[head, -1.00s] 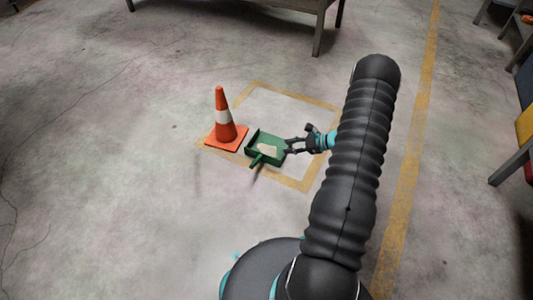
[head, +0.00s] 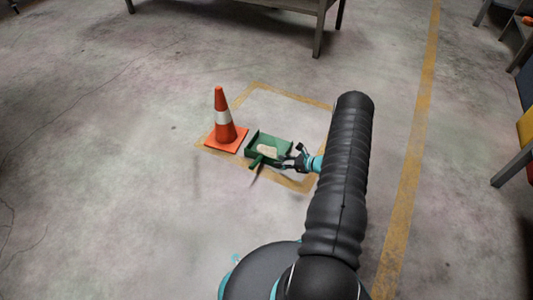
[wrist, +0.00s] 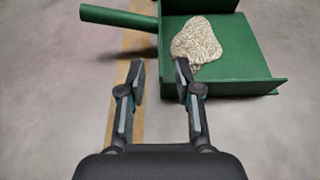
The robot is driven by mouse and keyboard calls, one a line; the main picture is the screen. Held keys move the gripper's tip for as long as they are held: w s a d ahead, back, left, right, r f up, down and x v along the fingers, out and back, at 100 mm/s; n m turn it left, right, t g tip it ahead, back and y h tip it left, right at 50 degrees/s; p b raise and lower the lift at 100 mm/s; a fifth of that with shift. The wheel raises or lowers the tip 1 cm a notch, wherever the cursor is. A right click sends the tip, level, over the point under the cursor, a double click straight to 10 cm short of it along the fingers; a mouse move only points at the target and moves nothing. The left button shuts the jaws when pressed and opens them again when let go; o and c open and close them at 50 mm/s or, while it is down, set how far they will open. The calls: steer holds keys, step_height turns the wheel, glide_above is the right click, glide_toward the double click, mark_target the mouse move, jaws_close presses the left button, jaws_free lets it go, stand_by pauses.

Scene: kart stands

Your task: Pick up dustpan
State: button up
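The green dustpan (head: 270,146) lies on the floor beside an orange cone, with a pale speckled patch of material (head: 267,149) in its pan. Its handle (head: 257,161) points toward the lower left in the head view. In the wrist view the dustpan (wrist: 240,60) is at the upper right, its handle (wrist: 118,17) reaching to the upper left and the speckled patch (wrist: 196,43) clearly visible. My gripper (head: 298,157) is open and empty by the pan's right side. In the wrist view my gripper (wrist: 158,68) has its fingers apart, the right fingertip overlapping the pan's near edge.
The orange and white cone (head: 226,122) stands close to the left of the dustpan. A yellow-taped square (head: 308,97) surrounds this area. A bench (head: 318,30) is at the top, and seats (head: 524,130) are at the right edge. Floor at left is clear.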

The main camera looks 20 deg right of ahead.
mark_target(271, 165)
steer(key=shift+b+x, duration=0.35)
steer(key=shift+x, duration=2.4)
steer(key=shift+r, duration=0.25)
jaws_close()
